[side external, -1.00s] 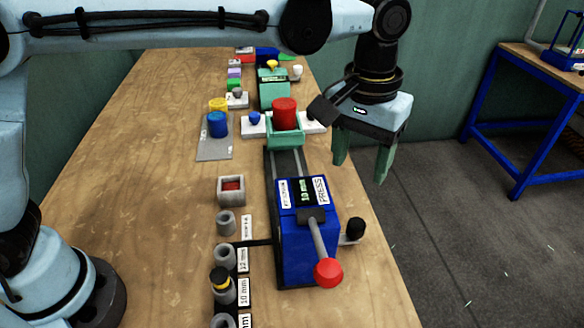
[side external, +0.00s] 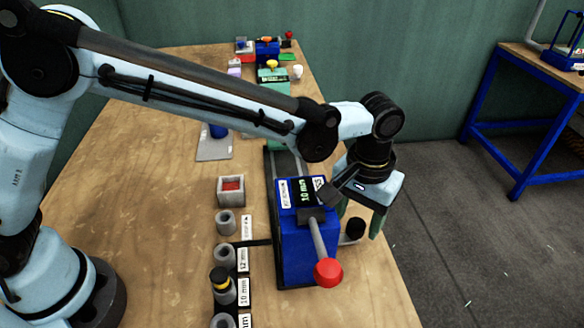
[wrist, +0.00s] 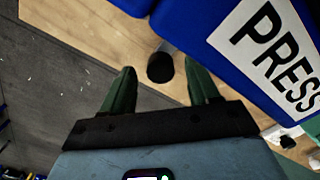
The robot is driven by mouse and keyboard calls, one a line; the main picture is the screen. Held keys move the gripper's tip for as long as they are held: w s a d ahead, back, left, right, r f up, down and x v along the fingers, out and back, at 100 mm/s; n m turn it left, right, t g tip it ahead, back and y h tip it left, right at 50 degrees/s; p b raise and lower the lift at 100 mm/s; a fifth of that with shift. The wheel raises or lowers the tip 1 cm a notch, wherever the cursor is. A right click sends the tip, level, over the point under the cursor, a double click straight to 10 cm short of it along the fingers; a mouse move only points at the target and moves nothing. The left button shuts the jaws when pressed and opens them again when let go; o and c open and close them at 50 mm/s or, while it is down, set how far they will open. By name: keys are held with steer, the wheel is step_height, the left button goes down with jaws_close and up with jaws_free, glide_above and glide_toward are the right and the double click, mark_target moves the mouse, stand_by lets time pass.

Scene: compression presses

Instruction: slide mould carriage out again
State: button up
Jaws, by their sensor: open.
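The blue press (side external: 305,245) stands on the bench, with a "10 mm" display on top and a lever ending in a red ball (side external: 328,272). Rails (side external: 283,160) run from the press toward the back. My arm hides their far part, and I cannot see the mould carriage. A black knob (side external: 356,228) sticks out at the press's right side; it also shows in the wrist view (wrist: 160,67). My gripper (side external: 359,217) is open beside the press, pointing down. In the wrist view, the knob appears between its green fingertips; contact cannot be told.
A grey box with red contents (side external: 231,190) and several grey cylinders (side external: 225,257) with labels stand left of the press. A blue cylinder (side external: 218,131) on a grey plate is partly hidden. A green press and a blue press stand farther back. The bench edge lies close right.

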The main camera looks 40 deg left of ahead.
steer(key=shift+f, duration=0.45)
jaws_close()
